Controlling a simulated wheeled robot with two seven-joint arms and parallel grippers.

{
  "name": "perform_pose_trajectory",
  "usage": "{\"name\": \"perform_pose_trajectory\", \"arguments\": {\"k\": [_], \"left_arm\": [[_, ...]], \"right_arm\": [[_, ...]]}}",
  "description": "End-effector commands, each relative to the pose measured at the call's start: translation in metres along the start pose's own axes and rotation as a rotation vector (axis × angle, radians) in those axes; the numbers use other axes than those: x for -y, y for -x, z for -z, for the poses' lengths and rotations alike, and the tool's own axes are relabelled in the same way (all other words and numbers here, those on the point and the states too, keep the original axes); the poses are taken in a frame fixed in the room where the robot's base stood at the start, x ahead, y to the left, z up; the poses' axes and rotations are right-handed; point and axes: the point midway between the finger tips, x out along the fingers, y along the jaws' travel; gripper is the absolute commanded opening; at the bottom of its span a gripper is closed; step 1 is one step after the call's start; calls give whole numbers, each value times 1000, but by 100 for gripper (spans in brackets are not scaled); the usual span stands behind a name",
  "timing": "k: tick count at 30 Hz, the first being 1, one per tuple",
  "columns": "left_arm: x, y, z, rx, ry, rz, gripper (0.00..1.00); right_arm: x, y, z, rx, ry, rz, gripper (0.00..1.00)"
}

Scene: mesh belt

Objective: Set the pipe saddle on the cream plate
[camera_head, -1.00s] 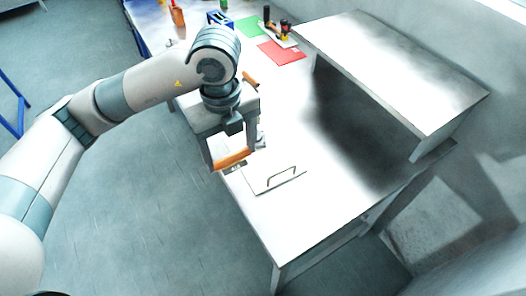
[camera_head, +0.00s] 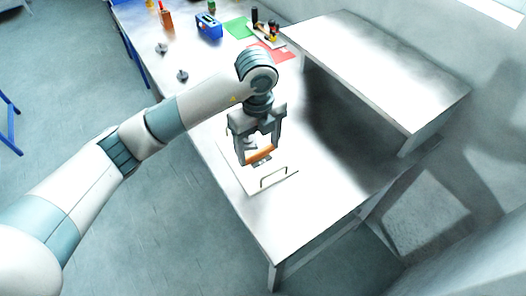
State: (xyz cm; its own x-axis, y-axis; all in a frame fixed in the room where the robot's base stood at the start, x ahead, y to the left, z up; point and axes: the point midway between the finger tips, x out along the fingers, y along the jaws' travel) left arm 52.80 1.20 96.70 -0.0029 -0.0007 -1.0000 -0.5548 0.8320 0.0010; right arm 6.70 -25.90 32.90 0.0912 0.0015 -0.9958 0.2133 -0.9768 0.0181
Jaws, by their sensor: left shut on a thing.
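My left gripper (camera_head: 258,150) points down over the near part of the white table. It is shut on an orange, curved piece, which looks like the pipe saddle (camera_head: 261,154). It holds the piece crosswise between its fingers. A thin pale plate with a dark edge, which seems to be the cream plate (camera_head: 255,186), lies below and carries a thin dark handle-like loop (camera_head: 273,177). The saddle is over the plate's far part, just behind the loop. I cannot tell whether they touch. My right gripper is not in view.
A raised white shelf (camera_head: 375,65) stands along the table's right side. Further back are a blue box (camera_head: 208,27), a green mat (camera_head: 238,28), a red mat (camera_head: 277,52) and dark-handled tools. Small grey parts (camera_head: 182,75) lie at the left. The near table (camera_head: 290,225) is clear.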

Motion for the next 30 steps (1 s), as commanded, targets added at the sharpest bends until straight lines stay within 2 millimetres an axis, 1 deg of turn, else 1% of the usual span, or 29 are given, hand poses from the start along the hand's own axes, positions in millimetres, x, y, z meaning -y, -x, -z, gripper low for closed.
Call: {"name": "perform_pose_trajectory", "arguments": {"k": [1,3,6,17,20,25,27,30], "left_arm": [[6,0,-2,1,2,-1,42],[12,-4,-2,2,2,0,42],[16,-8,-3,3,0,0,42],[17,-10,-3,2,1,1,42],[16,-17,-3,1,2,0,42],[16,-37,-3,0,2,-2,42],[16,-44,-4,2,2,-1,42],[16,-49,-4,2,0,1,42]], "right_arm": [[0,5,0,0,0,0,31],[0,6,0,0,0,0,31],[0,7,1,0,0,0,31],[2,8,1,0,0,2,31],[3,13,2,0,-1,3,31],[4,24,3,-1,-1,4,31],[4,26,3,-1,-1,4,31],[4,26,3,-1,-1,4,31]]}}
